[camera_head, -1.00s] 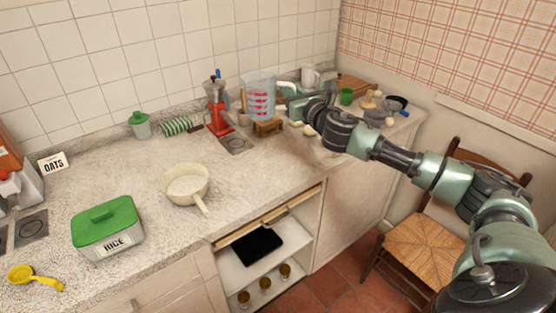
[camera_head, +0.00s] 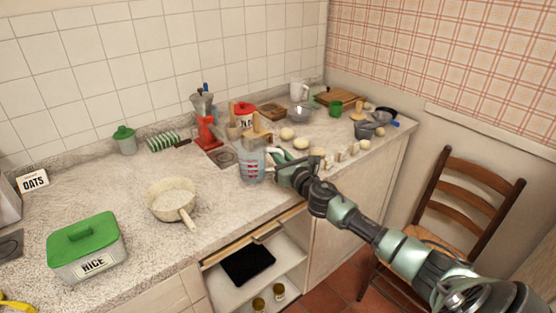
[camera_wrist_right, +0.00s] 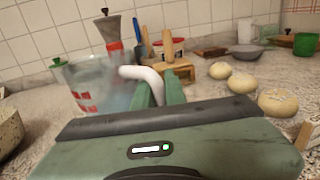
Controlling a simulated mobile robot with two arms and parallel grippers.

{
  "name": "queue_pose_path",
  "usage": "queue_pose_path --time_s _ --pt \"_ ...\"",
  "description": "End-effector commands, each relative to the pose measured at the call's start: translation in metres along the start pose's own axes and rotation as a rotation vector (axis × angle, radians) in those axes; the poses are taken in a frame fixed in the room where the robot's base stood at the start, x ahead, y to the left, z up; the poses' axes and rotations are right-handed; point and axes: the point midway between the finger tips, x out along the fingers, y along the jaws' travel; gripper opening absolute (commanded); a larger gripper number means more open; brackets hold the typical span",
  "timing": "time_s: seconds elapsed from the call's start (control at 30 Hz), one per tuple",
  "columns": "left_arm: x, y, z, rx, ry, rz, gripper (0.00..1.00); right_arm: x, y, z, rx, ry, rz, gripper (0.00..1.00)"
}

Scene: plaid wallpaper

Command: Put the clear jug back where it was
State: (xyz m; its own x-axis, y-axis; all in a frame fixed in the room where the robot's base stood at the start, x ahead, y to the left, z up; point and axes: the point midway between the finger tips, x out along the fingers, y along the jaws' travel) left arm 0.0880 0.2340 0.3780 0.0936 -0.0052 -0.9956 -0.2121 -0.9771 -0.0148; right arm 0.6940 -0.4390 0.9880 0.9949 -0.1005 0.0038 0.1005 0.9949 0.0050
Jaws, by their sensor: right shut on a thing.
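The clear jug (camera_head: 252,162) with red markings is at the middle of the counter in the head view, low over or on the worktop; I cannot tell if its base touches. My right gripper (camera_head: 282,169) is shut on its white handle, to the right of the jug body. In the right wrist view the jug (camera_wrist_right: 88,88) stands at the left, roughly upright, and its white handle (camera_wrist_right: 146,78) runs between the fingers of the gripper (camera_wrist_right: 158,95). My left gripper is not in view.
A red-based grinder (camera_head: 206,134) and a wooden utensil block (camera_head: 262,130) stand behind the jug. Several dough balls (camera_head: 287,134) lie to the right. A cream pan (camera_head: 171,201) and green-lidded rice box (camera_head: 86,246) are left. Bare counter lies between pan and jug.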

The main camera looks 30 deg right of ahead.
Motion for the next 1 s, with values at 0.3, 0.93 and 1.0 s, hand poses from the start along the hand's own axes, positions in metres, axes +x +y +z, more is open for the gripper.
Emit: queue_pose_path --time_s 0.3,0.93,1.0 --pt "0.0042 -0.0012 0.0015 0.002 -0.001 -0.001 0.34 0.0001 -0.0003 -0.0104 0.000 -0.002 0.000 0.00" --pt "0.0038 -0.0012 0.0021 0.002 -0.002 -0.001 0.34 -0.0001 -0.0002 -0.0109 -0.001 0.000 0.000 0.34" --pt "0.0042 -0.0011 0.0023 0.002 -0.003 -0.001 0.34 -0.0048 -0.0002 -0.0124 -0.002 0.002 0.001 0.34"
